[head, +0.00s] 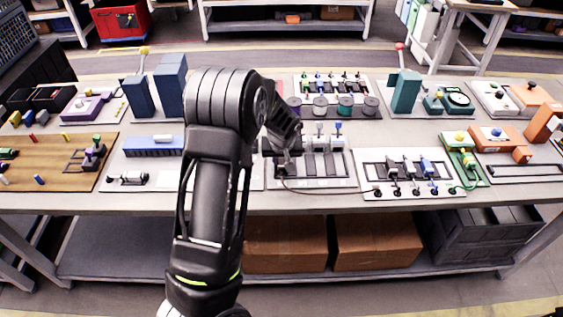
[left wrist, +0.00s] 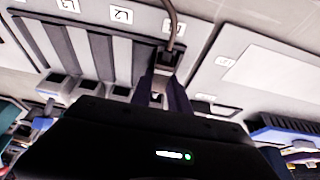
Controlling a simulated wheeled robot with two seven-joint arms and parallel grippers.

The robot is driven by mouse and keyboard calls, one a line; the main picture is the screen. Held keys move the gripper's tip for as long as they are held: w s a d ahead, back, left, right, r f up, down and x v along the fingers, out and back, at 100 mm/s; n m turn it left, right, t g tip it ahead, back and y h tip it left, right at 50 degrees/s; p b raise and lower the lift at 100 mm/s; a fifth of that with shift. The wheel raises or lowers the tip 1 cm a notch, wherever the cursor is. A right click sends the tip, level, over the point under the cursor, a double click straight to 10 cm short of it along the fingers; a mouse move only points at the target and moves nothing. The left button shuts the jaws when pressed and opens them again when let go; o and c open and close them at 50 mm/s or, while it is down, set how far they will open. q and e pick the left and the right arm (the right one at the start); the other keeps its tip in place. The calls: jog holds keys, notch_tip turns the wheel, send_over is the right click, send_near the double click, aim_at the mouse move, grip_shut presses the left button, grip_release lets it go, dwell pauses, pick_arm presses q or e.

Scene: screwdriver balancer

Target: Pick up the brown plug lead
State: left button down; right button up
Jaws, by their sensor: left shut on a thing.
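My left gripper (head: 283,163) reaches down over the left end of a board with several dark lanes (head: 325,165) in the middle of the table. In the left wrist view its two dark fingers (left wrist: 165,80) are closed on a dark plug at the end of the brown plug lead (left wrist: 173,25). The lead's brown cable (head: 318,193) curves from below the gripper to the right along the board's front edge. I cannot tell whether the plug is clear of the board. My right gripper is in neither view.
Spools (head: 345,104) stand behind the lane board. Blue blocks (head: 170,85) stand behind my left arm. Bare table shows along the front edge (head: 300,202).

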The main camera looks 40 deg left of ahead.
aim_at(281, 162)
pick_arm(q)
notch_tip(281, 162, up, 10)
jog(key=b, duration=0.1)
jog(key=shift+b, duration=0.35)
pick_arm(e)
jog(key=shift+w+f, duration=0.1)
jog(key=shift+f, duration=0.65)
pick_arm(q)
jog(key=shift+a+f, duration=0.1)
jog(key=shift+f, duration=0.1)
